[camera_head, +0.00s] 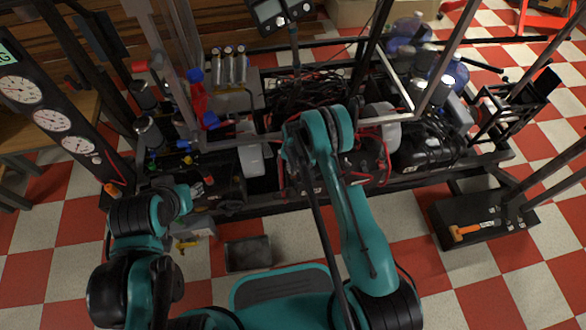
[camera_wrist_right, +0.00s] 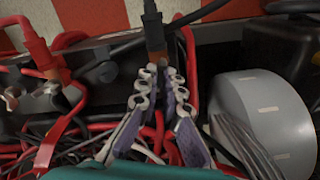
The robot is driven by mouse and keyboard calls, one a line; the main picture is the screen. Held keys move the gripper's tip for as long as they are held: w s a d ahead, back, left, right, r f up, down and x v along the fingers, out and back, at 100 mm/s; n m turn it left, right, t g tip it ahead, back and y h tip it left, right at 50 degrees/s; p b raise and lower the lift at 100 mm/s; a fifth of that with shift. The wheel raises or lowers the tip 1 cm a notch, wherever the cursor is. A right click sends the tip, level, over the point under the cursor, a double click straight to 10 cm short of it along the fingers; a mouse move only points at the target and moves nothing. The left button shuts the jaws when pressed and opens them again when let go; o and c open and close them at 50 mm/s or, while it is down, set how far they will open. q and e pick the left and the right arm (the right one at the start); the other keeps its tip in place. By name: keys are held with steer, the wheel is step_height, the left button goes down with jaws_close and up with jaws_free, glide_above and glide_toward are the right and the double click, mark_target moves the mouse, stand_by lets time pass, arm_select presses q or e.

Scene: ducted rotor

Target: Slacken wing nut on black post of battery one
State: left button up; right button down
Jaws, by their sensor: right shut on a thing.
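In the right wrist view my right gripper (camera_wrist_right: 161,78) has its two fingers close together, shut at the end of a black cable with an orange-brown terminal (camera_wrist_right: 155,57). The wing nut between the fingertips is mostly hidden by them. To the left, a red cable terminal (camera_wrist_right: 36,48) stands near small silver fittings (camera_wrist_right: 54,92). In the head view my right arm reaches into the middle of the frame, and its gripper is hidden behind the arm. My left arm is at the lower left, and I cannot make out its gripper.
Red and black cables (camera_wrist_right: 75,125) crowd around the right gripper, with a grey cylinder (camera_wrist_right: 262,115) close on its right. The black frame's upright posts (camera_head: 372,50) rise near the right arm. A gauge panel (camera_head: 48,115) stands at left.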

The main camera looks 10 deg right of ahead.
steer(key=n, duration=0.7)
steer(key=shift+s, duration=0.1)
stand_by(0.5)
steer(key=c, duration=1.7)
jaws_free()
steer(key=shift+f, duration=0.1)
step_height(320, 180, up, 12)
steer(key=shift+r, duration=0.1)
